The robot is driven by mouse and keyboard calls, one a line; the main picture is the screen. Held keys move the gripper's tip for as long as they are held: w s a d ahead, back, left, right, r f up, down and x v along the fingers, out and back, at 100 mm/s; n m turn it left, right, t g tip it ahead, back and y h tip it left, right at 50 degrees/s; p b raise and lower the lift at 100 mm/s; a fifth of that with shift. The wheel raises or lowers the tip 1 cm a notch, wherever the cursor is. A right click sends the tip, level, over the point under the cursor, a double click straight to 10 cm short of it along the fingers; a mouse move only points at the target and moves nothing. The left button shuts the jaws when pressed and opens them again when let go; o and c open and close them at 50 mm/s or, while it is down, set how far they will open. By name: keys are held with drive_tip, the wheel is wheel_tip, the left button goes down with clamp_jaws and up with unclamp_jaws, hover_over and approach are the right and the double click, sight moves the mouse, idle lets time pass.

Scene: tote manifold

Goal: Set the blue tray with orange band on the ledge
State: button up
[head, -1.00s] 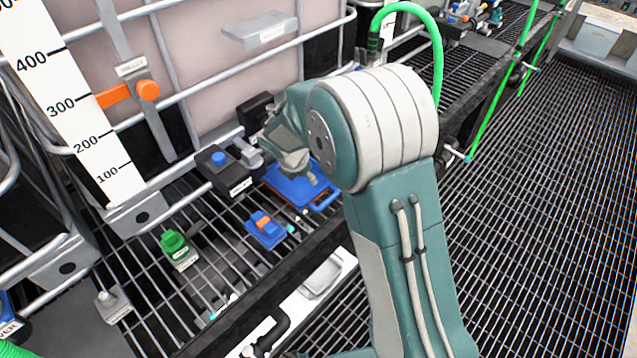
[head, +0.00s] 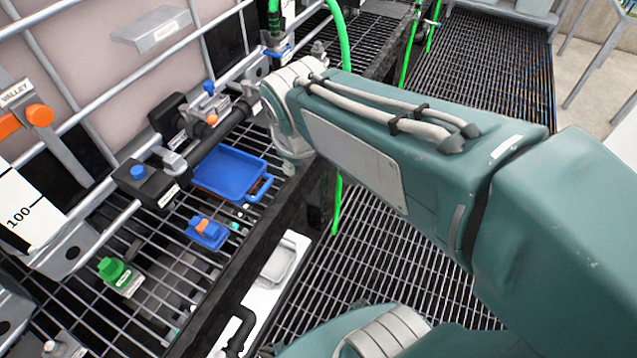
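A shallow blue tray (head: 228,174) lies flat on the grating of the rack, in front of the black pipe fittings. A little orange shows at its right end; I cannot make out a full band. My wrist is to the right of the tray, near the rack's front edge, apart from the tray in the picture. My gripper's fingers are hidden behind my own arm, so I cannot see their state. I cannot tell for sure which surface is the ledge; a grey shelf-like plate (head: 152,29) sits on the tank's cage at upper left.
A small blue piece with an orange top (head: 207,232) and a green-capped piece (head: 117,272) stand on the grating (head: 190,275). A green hose (head: 341,35) hangs beyond my wrist.

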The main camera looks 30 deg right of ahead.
drive_tip(key=s+r+m+t+y, duration=0.1)
drive_tip(key=s+m, duration=0.5)
drive_tip(key=s, duration=0.3)
drive_tip(key=shift+d+m, duration=0.15)
drive_tip(key=shift+m, duration=0.25)
